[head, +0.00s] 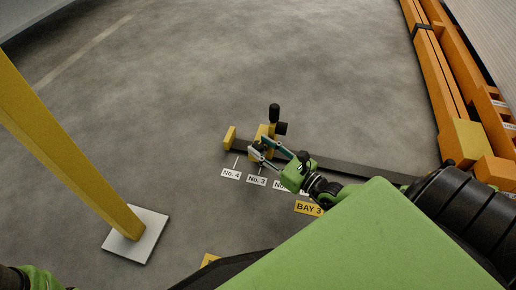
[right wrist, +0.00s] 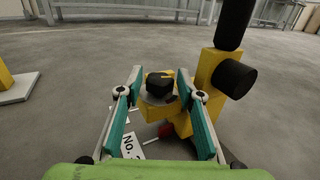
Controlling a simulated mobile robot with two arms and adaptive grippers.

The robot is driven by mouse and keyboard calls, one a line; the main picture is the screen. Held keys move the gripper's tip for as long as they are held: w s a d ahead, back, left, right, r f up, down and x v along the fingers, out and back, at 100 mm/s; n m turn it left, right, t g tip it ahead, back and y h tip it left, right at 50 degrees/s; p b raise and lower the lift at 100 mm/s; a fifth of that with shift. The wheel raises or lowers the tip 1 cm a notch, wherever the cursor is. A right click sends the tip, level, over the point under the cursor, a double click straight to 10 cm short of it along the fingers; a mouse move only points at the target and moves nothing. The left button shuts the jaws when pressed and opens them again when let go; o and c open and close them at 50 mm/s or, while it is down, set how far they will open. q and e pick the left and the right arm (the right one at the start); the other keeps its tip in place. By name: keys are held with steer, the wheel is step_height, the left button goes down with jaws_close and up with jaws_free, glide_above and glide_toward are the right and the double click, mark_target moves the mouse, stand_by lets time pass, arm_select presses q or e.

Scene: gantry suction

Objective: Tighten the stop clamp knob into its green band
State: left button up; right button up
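The yellow stop clamp (head: 264,134) sits on a dark rail (head: 345,167) in the head view, near the No. 3 label. In the right wrist view, a black knob (right wrist: 160,84) sits on the clamp's yellow body (right wrist: 160,110). My right gripper (right wrist: 159,78) is open, with its teal-padded fingers on either side of this knob and gaps showing. It also shows at the clamp in the head view (head: 266,149). A second round black knob (right wrist: 235,78) and a black handle (right wrist: 234,22) stand to the right. No green band can be made out. My left gripper is out of view.
A yellow post (head: 75,160) on a white base plate (head: 137,235) stands at the left. A yellow end block (head: 230,138) marks the rail's left end. Labels, including BAY 3 (head: 308,208), line the rail. Orange beams (head: 440,70) stand at the right. The floor behind the rail is clear.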

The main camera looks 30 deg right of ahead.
steer(key=shift+x, duration=0.95)
steer(key=shift+c, duration=0.3)
steer(key=c, duration=0.8)
steer(key=m+h+p, duration=0.2)
steer(key=h+p, duration=0.1)
steer(key=m+h+p, duration=0.1)
steer(key=h+p, duration=0.1)
steer(key=shift+a+r, duration=0.1)
steer(key=shift+r, duration=0.2)
steer(key=shift+m+h+p, duration=0.7)
steer(key=shift+h, duration=0.2)
steer(key=shift+f+m+h, duration=0.25)
steer(key=shift+m+h, duration=0.15)
steer(key=shift+h, duration=0.2)
steer(key=o, duration=0.9)
steer(key=shift+c, duration=0.2)
